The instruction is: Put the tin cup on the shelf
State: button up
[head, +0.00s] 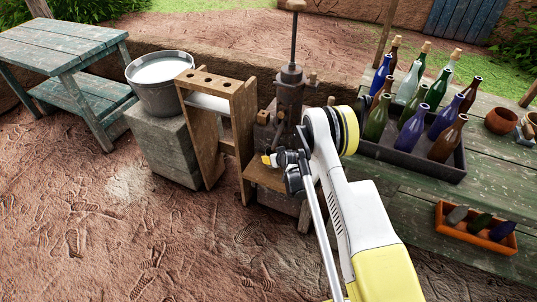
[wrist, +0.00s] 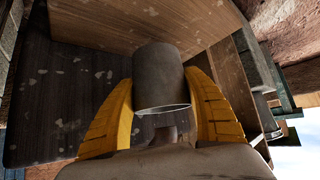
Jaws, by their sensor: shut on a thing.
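My gripper (head: 268,159) is low beside the wooden stand with the upright press, over its small wooden ledge. In the wrist view its yellow fingers (wrist: 160,115) are closed on both sides of a dull grey tin cup (wrist: 158,75). The cup's bright rim faces the bottom of that picture, where the sky also shows. In the head view I cannot make out the cup. In the wrist view, a dark worn wooden panel (wrist: 75,90) and a lighter board (wrist: 210,20) lie close behind the cup. I cannot tell whether the cup touches them, or which surface is the shelf.
A wooden rack with holes (head: 207,84) stands left of my gripper. A metal bucket (head: 160,98) sits on a stone block (head: 165,143). A green table (head: 65,45) is at far left. At right, a bench (head: 470,215) bears a bottle crate (head: 440,170) and an orange tray (head: 449,231).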

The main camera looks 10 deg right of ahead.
jog(key=f, duration=0.3)
jog(key=shift+s+f+b, duration=0.2)
jog(key=shift+s+b, duration=0.05)
jog(key=shift+b, duration=0.15)
jog(key=shift+r, duration=0.1)
jog(key=o, duration=1.3)
jog(key=shift+c, duration=0.2)
